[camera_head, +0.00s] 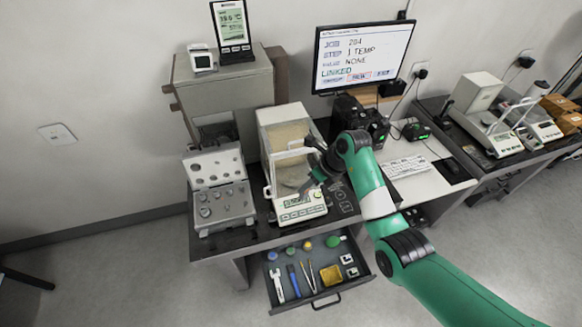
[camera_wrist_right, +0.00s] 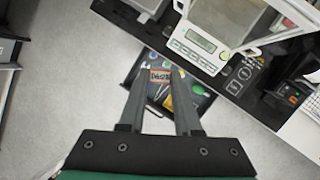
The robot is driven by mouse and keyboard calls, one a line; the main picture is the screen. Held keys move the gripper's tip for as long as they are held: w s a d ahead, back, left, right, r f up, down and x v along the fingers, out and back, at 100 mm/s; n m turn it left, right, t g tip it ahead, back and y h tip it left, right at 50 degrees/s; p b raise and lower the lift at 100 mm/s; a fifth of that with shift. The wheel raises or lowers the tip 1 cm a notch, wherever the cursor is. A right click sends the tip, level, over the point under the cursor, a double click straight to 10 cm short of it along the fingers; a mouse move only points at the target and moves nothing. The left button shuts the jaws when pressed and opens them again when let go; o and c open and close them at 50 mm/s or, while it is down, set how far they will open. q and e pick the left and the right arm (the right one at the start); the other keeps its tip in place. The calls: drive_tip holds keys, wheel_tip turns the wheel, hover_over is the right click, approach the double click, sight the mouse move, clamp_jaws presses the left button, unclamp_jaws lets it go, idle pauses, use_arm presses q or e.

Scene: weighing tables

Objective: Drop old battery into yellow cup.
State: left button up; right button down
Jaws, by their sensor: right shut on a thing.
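My right gripper (camera_head: 308,182) hangs in front of the balance, over the table's front edge. In the right wrist view its two fingers (camera_wrist_right: 162,74) are closed on a small battery (camera_wrist_right: 160,76) with a white and orange label; the print is too small to read surely. In the head view the battery cannot be made out. The yellow cup (camera_head: 331,275) is a square open container in the front right part of the open drawer, below and apart from the gripper. In the wrist view the fingers and battery partly cover the drawer. My left gripper is not in view.
The open drawer (camera_head: 282,309) also holds a wrench (camera_head: 277,284), a blue tool (camera_head: 293,280), tweezers (camera_head: 311,276) and small round lids. The balance (camera_head: 299,208) stands close behind the gripper. A weight box (camera_head: 219,205) is at left, a monitor (camera_head: 362,55) behind.

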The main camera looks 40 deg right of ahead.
drive_tip(key=s+d+f+m+b, duration=0.1)
drive_tip(key=s+f+b, duration=0.5)
drive_tip(key=f, duration=0.8)
drive_tip(key=s+d+f+m+b, duration=0.1)
drive_tip(key=s+f+b, duration=0.5)
drive_tip(key=f, duration=0.8)
drive_tip(key=s+d+f+h+b, duration=0.1)
drive_tip(key=s+f+b, duration=0.5)
drive_tip(key=f, duration=0.7)
drive_tip(key=shift+s+d+f+m+b, duration=0.3)
drive_tip(key=shift+d+f+m+b, duration=0.1)
drive_tip(key=shift+d+b, duration=0.55)
drive_tip(key=shift+a, duration=0.1)
drive_tip(key=c, duration=0.5)
unclamp_jaws()
